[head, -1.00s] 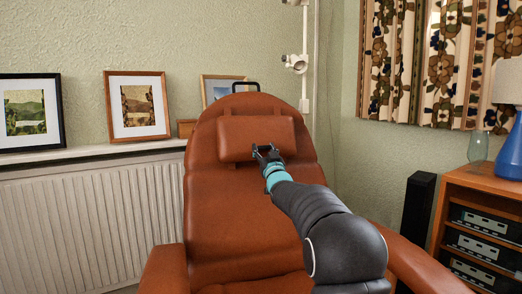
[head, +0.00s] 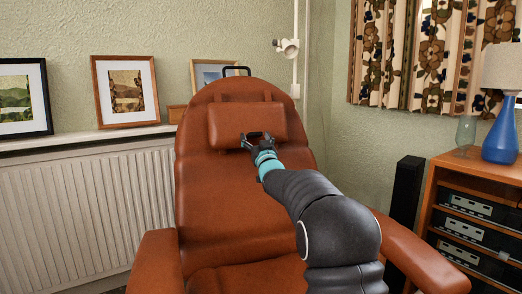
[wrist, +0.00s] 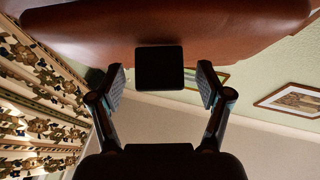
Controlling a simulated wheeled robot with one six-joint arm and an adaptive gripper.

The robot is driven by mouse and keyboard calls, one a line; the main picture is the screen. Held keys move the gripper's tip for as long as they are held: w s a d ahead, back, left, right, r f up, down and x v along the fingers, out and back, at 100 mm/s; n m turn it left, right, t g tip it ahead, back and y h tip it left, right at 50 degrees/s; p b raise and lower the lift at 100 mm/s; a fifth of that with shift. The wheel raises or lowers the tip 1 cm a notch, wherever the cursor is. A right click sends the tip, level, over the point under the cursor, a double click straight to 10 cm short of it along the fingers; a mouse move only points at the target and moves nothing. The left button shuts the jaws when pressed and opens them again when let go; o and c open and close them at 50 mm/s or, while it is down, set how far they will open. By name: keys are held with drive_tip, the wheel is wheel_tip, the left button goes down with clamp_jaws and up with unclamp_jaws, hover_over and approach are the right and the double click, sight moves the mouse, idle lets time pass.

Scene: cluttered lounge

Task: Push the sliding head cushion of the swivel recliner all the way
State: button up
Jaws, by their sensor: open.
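The swivel recliner (head: 235,200) is brown leather and faces me in the middle of the head view. Its head cushion (head: 225,125) is a padded block on the upper backrest, with bare backrest above and below it. My gripper (head: 257,137) is at the cushion's lower edge, right of its middle, with its fingers open. In the wrist view, my gripper (wrist: 160,85) has its two fingers apart, and brown leather (wrist: 90,30) fills the top. A black square shows between the fingers; I cannot tell what it is. I cannot tell whether the fingers touch the cushion.
A radiator (head: 90,215) and shelf with framed pictures (head: 126,91) stand behind on the left. A black speaker (head: 405,195) and a wooden cabinet (head: 430,200) with a blue lamp (head: 500,135) are at right.

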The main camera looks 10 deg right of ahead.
drive_tip(key=v, duration=1.1)
